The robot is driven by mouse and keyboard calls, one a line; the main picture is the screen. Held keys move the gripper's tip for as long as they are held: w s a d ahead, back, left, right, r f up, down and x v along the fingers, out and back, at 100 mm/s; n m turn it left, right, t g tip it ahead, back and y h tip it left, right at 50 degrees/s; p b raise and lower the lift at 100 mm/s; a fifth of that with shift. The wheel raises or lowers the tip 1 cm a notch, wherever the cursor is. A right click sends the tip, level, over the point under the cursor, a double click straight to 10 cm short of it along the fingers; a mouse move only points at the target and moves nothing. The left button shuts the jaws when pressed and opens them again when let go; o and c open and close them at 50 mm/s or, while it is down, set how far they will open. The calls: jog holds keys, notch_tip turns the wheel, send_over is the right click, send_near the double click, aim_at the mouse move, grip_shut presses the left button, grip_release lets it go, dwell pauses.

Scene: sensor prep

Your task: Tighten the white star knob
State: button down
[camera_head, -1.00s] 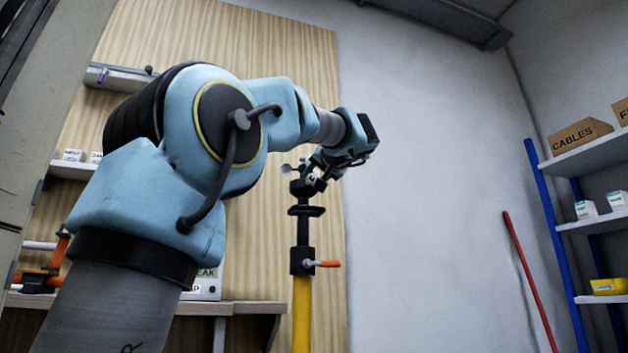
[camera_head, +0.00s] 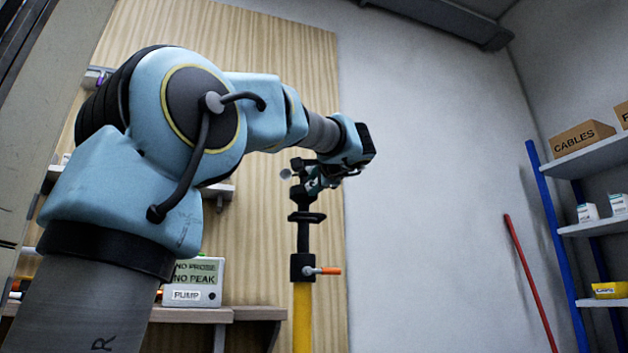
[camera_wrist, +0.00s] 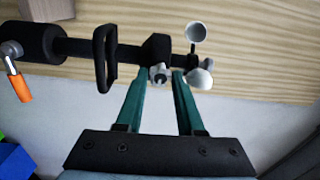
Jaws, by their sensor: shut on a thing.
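The white star knob (camera_wrist: 158,75) is in the middle of the wrist view, on the black mast head (camera_wrist: 157,48). My gripper (camera_wrist: 160,71) has its two green fingers on either side of the knob and is shut on it at the fingertips. In the head view my gripper (camera_head: 316,180) is at the top of the mast, and the knob cannot be made out there. The mast has a yellow pole (camera_head: 302,318) and a black collar with an orange-tipped lever (camera_head: 328,271).
Pale cups (camera_wrist: 196,32) stick out beside the knob, close to my right finger in the wrist view. A pump box (camera_head: 193,282) stands on a wooden bench (camera_head: 250,312) left of the mast.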

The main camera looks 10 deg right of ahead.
jog(key=m+p, duration=0.2)
jog(key=m, duration=0.3)
dwell(0.5)
jog(key=c, duration=0.5)
grip_release()
jog(key=s, duration=0.7)
jog(key=s+d+p, duration=0.1)
jog(key=s, duration=0.2)
jog(key=shift+s+d+f, duration=0.1)
jog(key=shift+s+f, duration=0.1)
jog(key=shift+s, duration=0.2)
jog(key=shift+f, duration=0.1)
